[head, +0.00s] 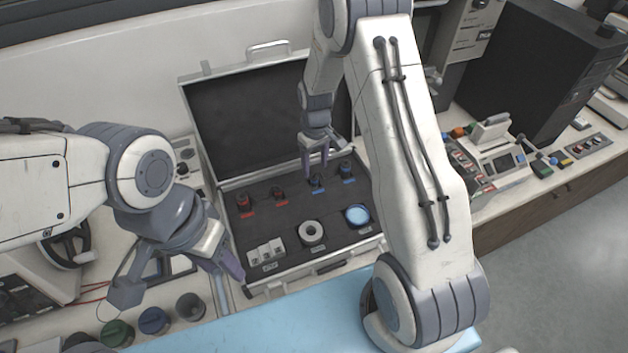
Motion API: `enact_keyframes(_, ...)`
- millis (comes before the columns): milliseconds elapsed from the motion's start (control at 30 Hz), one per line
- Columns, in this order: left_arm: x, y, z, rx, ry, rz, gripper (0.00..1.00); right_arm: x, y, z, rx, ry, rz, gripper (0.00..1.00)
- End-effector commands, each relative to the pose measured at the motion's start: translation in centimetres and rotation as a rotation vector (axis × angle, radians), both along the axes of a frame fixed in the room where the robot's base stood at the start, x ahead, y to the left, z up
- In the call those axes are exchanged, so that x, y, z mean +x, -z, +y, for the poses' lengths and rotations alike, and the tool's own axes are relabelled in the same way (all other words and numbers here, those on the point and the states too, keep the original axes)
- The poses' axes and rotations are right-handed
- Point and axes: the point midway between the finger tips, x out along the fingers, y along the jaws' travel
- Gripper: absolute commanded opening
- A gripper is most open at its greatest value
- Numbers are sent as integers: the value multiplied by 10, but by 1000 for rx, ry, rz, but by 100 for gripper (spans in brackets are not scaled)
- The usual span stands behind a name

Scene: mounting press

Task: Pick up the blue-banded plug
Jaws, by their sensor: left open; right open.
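Two dark plugs with blue marks sit in the back right of an open case's dark insert: one blue-banded plug (317,181) on the left and another blue-banded plug (346,170) on the right. Each has a blue label in front of it. My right gripper (316,168) is open, pointing down just behind and above the left blue-marked plug, with its fingers apart. I cannot tell its exact height above the plug. My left gripper (182,284) is open and empty, in front of the case's left side.
The open case (320,268) also holds red-marked plugs (244,202) (278,194), a white ring (311,233), a blue round dish (357,215) and small white blocks (266,252). Coloured cups (154,321) stand at the lower left. A control panel (490,160) stands right.

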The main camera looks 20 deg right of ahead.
Motion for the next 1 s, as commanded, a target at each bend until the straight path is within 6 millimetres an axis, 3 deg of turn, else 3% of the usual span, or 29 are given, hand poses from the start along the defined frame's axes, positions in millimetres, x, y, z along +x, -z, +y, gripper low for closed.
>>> enact_keyframes(100,0,-15,0,0,2,0,50,0,12,2,0,0,6,62)
enact_keyframes(300,0,-23,0,0,4,0,50,1,37,2,0,0,3,62)
enact_keyframes(600,0,-23,0,0,4,0,50,1,43,2,0,1,0,62)
enact_keyframes(633,0,-23,0,0,4,0,50,1,43,2,0,1,1,54)
enact_keyframes(767,0,-23,0,0,4,0,50,1,43,2,0,1,1,4)
enact_keyframes(800,0,-23,0,0,4,0,50,1,43,2,0,1,1,0)
enact_keyframes(1000,0,-23,0,0,4,0,50,1,43,2,0,1,1,0)
